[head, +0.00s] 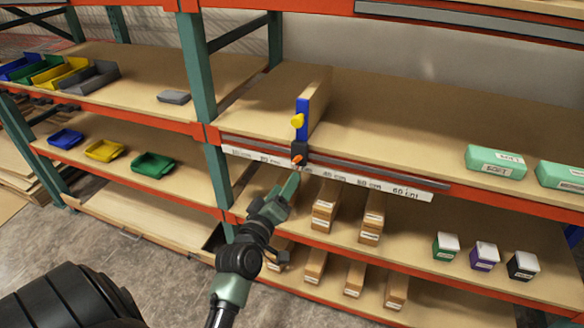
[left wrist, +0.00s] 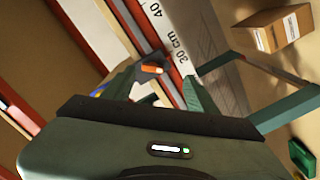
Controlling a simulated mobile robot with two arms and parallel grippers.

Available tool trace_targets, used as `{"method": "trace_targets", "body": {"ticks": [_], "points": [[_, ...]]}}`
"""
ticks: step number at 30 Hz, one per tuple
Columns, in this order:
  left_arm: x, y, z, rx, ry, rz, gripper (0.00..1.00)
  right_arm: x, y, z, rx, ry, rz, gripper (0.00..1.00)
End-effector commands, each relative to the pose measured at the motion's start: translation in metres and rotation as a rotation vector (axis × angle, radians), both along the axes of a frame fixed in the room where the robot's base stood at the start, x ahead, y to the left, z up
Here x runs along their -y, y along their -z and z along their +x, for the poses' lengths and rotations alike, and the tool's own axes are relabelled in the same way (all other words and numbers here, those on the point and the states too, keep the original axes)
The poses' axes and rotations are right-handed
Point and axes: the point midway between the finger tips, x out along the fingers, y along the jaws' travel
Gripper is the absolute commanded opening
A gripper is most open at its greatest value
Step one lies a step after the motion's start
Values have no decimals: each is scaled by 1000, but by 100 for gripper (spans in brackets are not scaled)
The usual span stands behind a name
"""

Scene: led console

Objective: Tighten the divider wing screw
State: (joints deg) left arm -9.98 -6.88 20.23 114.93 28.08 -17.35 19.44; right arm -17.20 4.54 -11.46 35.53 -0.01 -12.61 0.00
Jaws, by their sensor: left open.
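The wooden divider (head: 320,98) stands upright on the upper shelf, with a blue front edge (head: 302,108) and a yellow knob (head: 297,121). Below it a black clamp block (head: 299,149) sits on the rail, bearing the small orange wing screw (head: 298,159). In the left wrist view the orange wing screw (left wrist: 152,69) shows beyond the fingers, near the 30 cm mark. My left gripper (head: 293,180) is just below the screw. It also shows in the left wrist view (left wrist: 160,92), open, its fingers either side of the screw's line of sight. Contact cannot be told. My right gripper is out of view.
A white scale strip (head: 395,187) runs along the orange shelf front. Cardboard boxes (head: 325,212) stand on the shelf below, near my arm. Green soft packs (head: 495,161) lie on the upper shelf at right. A green upright post (head: 197,75) stands left of the divider.

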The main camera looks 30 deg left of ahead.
Motion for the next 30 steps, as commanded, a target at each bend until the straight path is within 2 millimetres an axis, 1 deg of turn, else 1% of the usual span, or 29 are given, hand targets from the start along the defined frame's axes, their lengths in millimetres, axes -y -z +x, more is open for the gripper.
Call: {"method": "trace_targets", "body": {"ticks": [1,4,8,12,15,18,22,29,30], "points": [[-3,-10,-1,21,-6,-5,58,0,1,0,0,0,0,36],[-6,-18,3,38,-12,-10,58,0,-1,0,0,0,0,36],[-10,-20,20,38,-11,-9,58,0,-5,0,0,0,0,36],[-16,-19,43,37,-11,-9,58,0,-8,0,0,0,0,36],[-19,-18,57,36,-10,-9,58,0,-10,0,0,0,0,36],[-21,-17,67,35,-10,-8,58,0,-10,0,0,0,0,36],[-23,-17,72,34,-10,-7,58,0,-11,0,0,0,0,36],[-23,-16,73,34,-10,-7,58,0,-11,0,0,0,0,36],[-23,-16,73,34,-10,-7,50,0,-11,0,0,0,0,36]]}}
